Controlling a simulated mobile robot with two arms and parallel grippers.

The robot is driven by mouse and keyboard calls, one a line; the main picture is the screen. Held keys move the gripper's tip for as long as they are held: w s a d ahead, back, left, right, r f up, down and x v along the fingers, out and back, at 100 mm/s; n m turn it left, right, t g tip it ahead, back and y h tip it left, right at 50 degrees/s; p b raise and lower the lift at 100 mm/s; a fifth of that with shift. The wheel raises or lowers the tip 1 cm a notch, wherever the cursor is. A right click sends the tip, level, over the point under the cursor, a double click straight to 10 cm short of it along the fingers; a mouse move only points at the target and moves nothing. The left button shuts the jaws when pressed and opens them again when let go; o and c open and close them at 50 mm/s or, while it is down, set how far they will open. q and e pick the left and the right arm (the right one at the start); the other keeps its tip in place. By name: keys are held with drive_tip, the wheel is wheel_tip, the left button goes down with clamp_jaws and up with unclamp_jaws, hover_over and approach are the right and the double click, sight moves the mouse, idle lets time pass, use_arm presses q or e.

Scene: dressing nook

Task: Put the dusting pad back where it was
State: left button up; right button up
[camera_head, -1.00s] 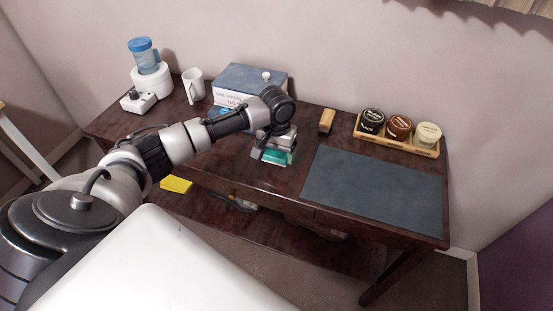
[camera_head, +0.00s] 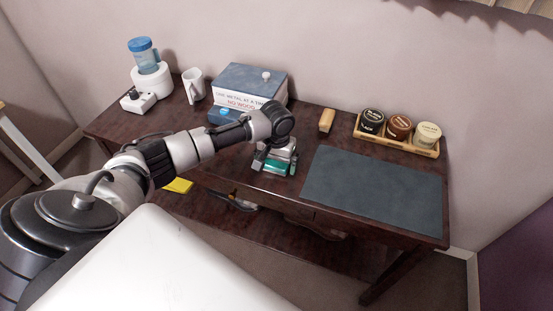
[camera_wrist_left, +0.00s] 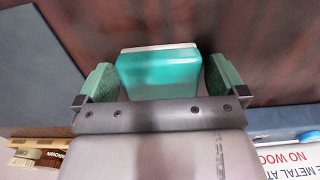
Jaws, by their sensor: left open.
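The dusting pad, a teal block with a pale edge (camera_head: 276,166), is on or just above the dark wooden table, left of the grey mat. In the left wrist view the pad (camera_wrist_left: 158,73) sits between the fingertips of my left gripper (camera_wrist_left: 160,80). The fingers, with green inner pads, stand apart on both sides of it, with a visible gap at each side. In the head view my left gripper (camera_head: 275,163) is open, pointing down around the pad. Whether the pad rests fully on the table is hard to see. My right gripper is not in view.
The grey mat (camera_head: 375,190) lies right of the pad. Behind stand a wooden block (camera_head: 327,120), a tray of jars (camera_head: 394,145), a book-like box (camera_head: 248,88), a blue item (camera_head: 224,116), a white mug (camera_head: 194,86) and a blue-lidded bottle (camera_head: 146,57). A yellow item (camera_head: 178,185) lies lower.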

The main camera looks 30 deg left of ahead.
use_arm(q)
wheel_tip(320, 180, up, 12)
drive_tip(key=shift+r, duration=0.2)
idle(0.4)
